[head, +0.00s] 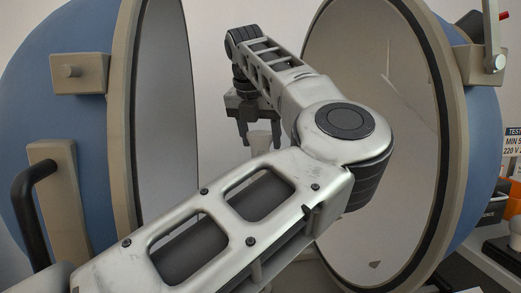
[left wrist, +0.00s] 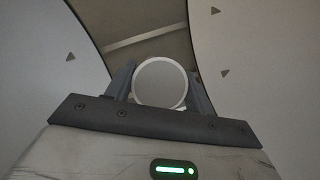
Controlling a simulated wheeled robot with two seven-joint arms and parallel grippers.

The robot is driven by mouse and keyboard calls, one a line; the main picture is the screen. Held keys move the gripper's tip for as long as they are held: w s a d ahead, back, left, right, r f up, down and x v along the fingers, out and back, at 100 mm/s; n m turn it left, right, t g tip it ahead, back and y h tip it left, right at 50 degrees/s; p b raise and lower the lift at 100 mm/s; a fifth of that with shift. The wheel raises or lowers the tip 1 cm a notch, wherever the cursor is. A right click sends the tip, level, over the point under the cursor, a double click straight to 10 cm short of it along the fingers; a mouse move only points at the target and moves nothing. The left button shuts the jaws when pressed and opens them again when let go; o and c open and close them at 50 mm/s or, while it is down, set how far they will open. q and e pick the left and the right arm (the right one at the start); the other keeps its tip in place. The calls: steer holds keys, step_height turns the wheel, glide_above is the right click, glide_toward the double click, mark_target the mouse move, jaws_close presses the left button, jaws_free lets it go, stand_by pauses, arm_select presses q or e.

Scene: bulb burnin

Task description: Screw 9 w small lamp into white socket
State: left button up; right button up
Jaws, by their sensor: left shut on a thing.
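My left gripper (head: 260,138) points down between the two halves of an open sphere. It is shut on a pale lamp (head: 259,137), which shows small between its dark fingers. In the left wrist view the lamp is a round, pale grey disc with a light rim (left wrist: 160,83), with a finger on each side. The white socket cannot be made out; my left arm covers the area below the gripper. I cannot tell whether the lamp touches a socket. My right gripper is not in view.
The blue sphere halves, left (head: 60,120) and right (head: 480,130), have pale insides and beige rims close around my arm. A black handle (head: 32,205) sticks out at the left. Dark boxes (head: 492,208) and a partly cut-off sign (head: 514,141) are at the right.

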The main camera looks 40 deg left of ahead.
arm_select(q)
steer(key=m+h, duration=0.1)
steer(key=m, duration=0.1)
steer(key=m+b, duration=0.1)
steer(key=m, duration=0.1)
steer(key=shift+f+h, duration=0.2)
steer(key=shift+h, duration=0.2)
steer(key=m, duration=0.2)
steer(key=m+h, duration=0.1)
steer(key=m, duration=0.1)
steer(key=shift+r+h, duration=0.15)
steer(key=shift+h, duration=0.15)
steer(key=m+h, duration=0.1)
steer(key=m, duration=0.3)
steer(key=shift+r+m+g, duration=0.1)
steer(key=shift+m+g, duration=0.2)
steer(key=shift+g, duration=0.1)
steer(key=shift+d+r+m+g+h+p, duration=0.15)
steer(key=shift+m+g+h+p, duration=0.2)
steer(key=shift+m+p, duration=0.3)
steer(key=shift+m, duration=0.35)
steer(key=shift+f, duration=0.2)
steer(key=o, duration=0.9)
steer(key=shift+c, duration=0.2)
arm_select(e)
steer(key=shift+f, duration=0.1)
